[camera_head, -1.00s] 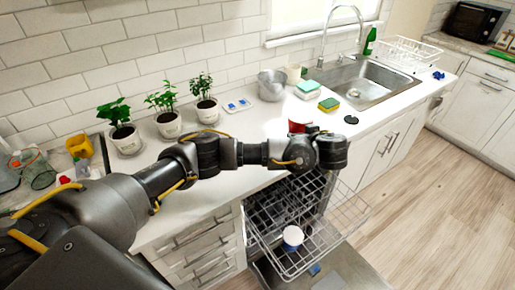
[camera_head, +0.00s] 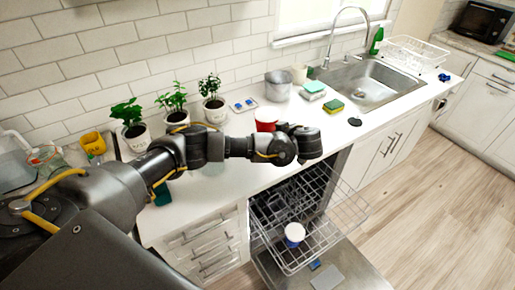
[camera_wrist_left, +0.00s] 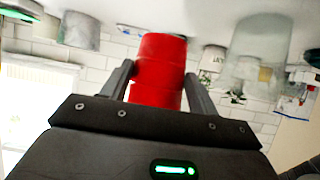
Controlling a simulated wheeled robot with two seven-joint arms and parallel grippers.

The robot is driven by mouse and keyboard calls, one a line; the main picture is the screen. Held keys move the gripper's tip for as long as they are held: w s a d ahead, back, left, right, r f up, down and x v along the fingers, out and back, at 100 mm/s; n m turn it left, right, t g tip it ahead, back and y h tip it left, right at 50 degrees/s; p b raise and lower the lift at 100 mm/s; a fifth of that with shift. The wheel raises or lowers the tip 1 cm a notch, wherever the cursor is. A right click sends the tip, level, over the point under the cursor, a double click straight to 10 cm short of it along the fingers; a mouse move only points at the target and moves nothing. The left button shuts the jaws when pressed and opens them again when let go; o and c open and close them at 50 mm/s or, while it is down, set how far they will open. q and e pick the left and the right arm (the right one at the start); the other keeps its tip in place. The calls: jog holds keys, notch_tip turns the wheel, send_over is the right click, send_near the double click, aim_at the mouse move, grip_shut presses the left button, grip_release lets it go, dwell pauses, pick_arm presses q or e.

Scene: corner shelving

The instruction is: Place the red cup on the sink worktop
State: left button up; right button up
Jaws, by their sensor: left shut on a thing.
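The red cup (camera_head: 266,118) shows just behind my left forearm, over the worktop (camera_head: 225,190) between the plants and the sink (camera_head: 367,84). In the left wrist view, where the scene is upside down, the red cup (camera_wrist_left: 160,72) sits between the two fingers of my left gripper (camera_wrist_left: 157,75), which is shut on it. In the head view the fingers are hidden by my arm. I cannot tell whether the cup touches the worktop. My right gripper is not in view.
Sponges (camera_head: 333,106), a dark disc (camera_head: 354,121) and a grey pot (camera_head: 278,86) stand near the sink. Potted plants (camera_head: 213,108) line the wall. The dishwasher below is open, its rack (camera_head: 340,210) pulled out with a white and blue cup (camera_head: 295,233). A clear glass (camera_wrist_left: 258,50) shows in the wrist view.

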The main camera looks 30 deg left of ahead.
pick_arm(q)
jog(key=s+a+f, duration=0.1)
jog(key=s+a+f+p, duration=0.1)
jog(key=f, duration=0.1)
jog(key=s+a+f, duration=0.1)
jog(key=f, duration=0.1)
jog(key=shift+f, duration=0.15)
jog(key=shift+s+a+f+p, duration=0.1)
jog(key=shift+a+p, duration=0.05)
jog(key=shift+p, duration=0.25)
jog(key=f, duration=0.3)
jog(key=shift+s+a+f+p, duration=0.15)
jog(key=shift+s+a+p, duration=0.05)
jog(key=shift+p, duration=0.2)
jog(key=shift+f, duration=0.25)
jog(key=shift+f, duration=0.15)
jog(key=o, duration=1)
jog(key=shift+o, duration=0.2)
